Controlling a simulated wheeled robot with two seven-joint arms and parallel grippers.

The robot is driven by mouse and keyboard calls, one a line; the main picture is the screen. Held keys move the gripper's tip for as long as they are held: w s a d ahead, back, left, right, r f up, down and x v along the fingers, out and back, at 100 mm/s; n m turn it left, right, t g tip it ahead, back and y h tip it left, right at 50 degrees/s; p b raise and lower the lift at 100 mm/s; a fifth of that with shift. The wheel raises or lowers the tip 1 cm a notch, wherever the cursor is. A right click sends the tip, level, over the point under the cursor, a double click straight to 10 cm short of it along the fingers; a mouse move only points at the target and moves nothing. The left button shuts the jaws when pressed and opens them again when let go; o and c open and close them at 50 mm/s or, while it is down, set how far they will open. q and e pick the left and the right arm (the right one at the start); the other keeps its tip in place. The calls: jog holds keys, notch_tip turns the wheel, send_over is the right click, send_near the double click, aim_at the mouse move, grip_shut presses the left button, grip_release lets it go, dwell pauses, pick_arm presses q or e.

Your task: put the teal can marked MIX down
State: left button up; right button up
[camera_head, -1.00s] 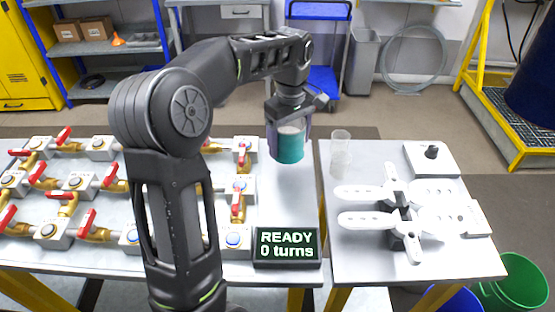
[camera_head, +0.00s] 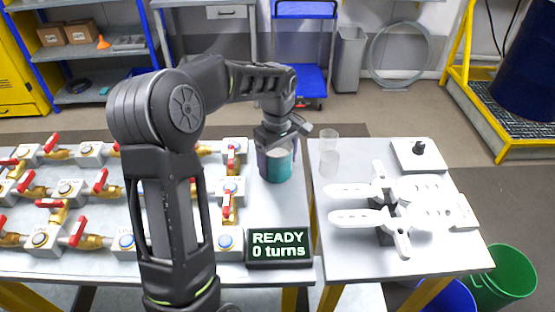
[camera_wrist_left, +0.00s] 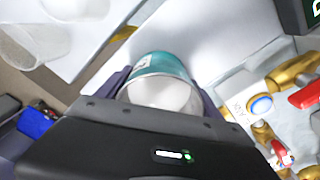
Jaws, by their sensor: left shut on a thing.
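The teal can (camera_head: 279,170) is upright between the fingers of my left gripper (camera_head: 276,150), near the right edge of the left table (camera_head: 282,207). The gripper is shut on it from above. I cannot tell from the head view whether its base touches the table. In the left wrist view, the can (camera_wrist_left: 163,66) shows its pale top and teal side with part of a white label; the lettering is not readable. My right gripper is not in view.
Red-handled brass valves (camera_head: 226,204) stand in rows to the left. A display (camera_head: 279,248) reads "READY 0 turns" in front of the can.

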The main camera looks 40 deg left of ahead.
pick_arm(q)
jog(key=shift+f, duration=0.1)
jog(key=o, duration=1.8)
notch_tip(320, 180, up, 12)
jog(key=shift+r, duration=0.2)
